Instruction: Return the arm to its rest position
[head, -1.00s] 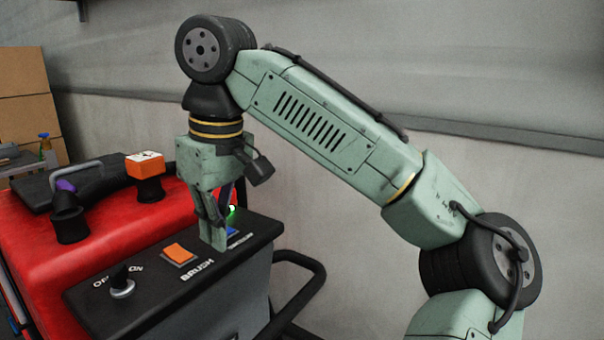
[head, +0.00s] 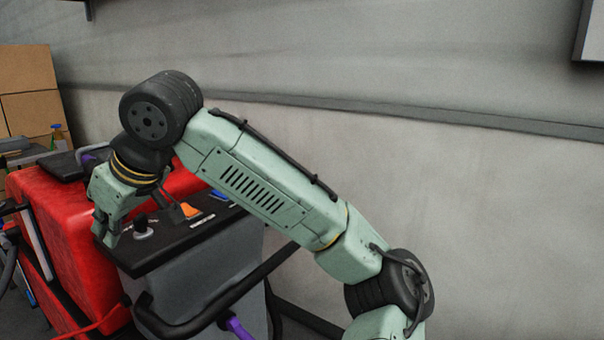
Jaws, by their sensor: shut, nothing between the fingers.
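My arm (head: 265,190) reaches in from the lower right to the scrubber. My gripper (head: 110,238) is shut and empty, pointing down at the left end of the black control panel (head: 180,237). It is left of the key knob (head: 142,226); I cannot tell whether it touches the panel edge. An orange switch (head: 192,211) and part of a blue switch (head: 219,195) show on the panel. The forearm and wrist hide the panel's back part and some of the red tank.
The red scrubber body (head: 75,240) stands at the left. A black handlebar (head: 210,310) curves in front of the panel, with a purple part (head: 237,326) below it. Cardboard boxes (head: 28,80) stand at the back left. A bare wall (head: 470,180) fills the right.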

